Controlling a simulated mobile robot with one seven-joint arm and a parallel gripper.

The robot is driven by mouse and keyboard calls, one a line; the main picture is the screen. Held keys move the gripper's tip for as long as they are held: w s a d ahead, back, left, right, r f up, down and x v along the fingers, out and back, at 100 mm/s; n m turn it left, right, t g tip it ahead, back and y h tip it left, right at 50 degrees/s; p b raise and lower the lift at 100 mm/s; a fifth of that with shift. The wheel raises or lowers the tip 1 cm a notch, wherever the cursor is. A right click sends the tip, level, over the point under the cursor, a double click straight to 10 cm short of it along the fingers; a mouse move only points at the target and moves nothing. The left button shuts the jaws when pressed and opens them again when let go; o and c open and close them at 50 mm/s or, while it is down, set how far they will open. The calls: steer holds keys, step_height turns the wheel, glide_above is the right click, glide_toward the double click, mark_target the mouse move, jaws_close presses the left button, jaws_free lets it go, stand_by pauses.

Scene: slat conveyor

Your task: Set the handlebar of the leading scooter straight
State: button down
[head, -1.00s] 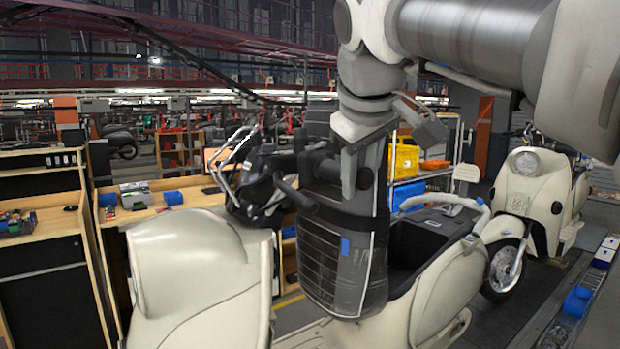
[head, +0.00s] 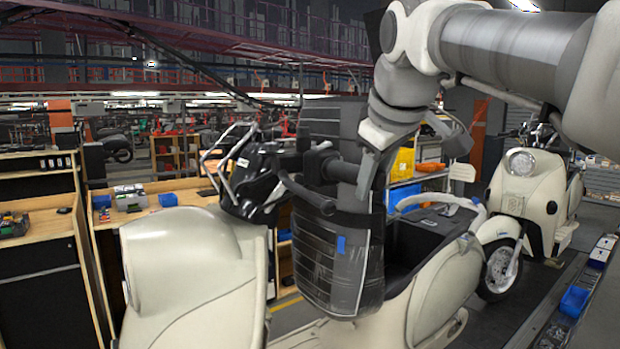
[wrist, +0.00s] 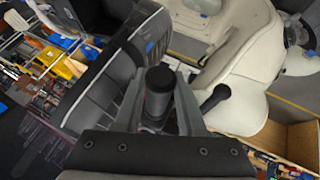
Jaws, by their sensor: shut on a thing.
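The leading scooter is cream, with its front body (head: 195,265) at lower left in the head view. Its black handlebar (head: 250,175) sits above that body, with cables and bent chrome bars beside it. One end of the handlebar reaches right to my gripper (head: 365,178). In the wrist view, my gripper (wrist: 158,105) is shut on the black handlebar grip (wrist: 158,85), whose round end stands between the fingers. A black lever with a knobbed end (wrist: 215,98) shows right of the fingers. My arm hides part of the grip in the head view, and the handlebar's exact angle is hard to tell.
A dark, plastic-wrapped upright seat (head: 340,260) stands close behind and below my gripper. A second cream scooter (head: 525,190) stands further back on the right. Wooden workbenches (head: 160,205) line the left. A rail with blue bins (head: 575,300) runs at lower right.

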steer(key=shift+d+f, duration=0.15)
steer(key=shift+f, duration=0.1)
steer(key=shift+c, duration=2.1)
jaws_free()
steer(key=shift+r, duration=0.15)
steer(key=shift+r, duration=0.1)
